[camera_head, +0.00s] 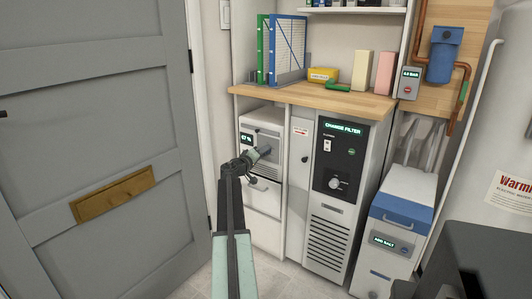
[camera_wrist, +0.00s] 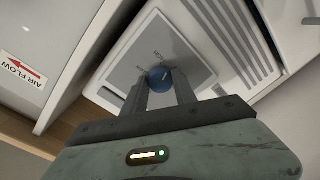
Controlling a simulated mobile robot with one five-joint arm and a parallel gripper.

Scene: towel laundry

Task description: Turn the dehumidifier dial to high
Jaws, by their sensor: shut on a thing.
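The dehumidifier (camera_head: 271,122) is the white unit under the left end of the wooden counter, with a small display that seems to read 67 %. My gripper (camera_head: 264,152) reaches the unit's front in the head view and hides the dial there. In the wrist view my gripper (camera_wrist: 160,86) has one finger on each side of the dial and is shut on it.
A cabinet with a black panel (camera_head: 337,157) reading CHANGE FILTER and its own knob stands to the right. A white and blue salt unit (camera_head: 398,223) stands farther right. A grey door (camera_head: 98,205) is close on the left. Filters and boxes sit on the counter (camera_head: 310,96).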

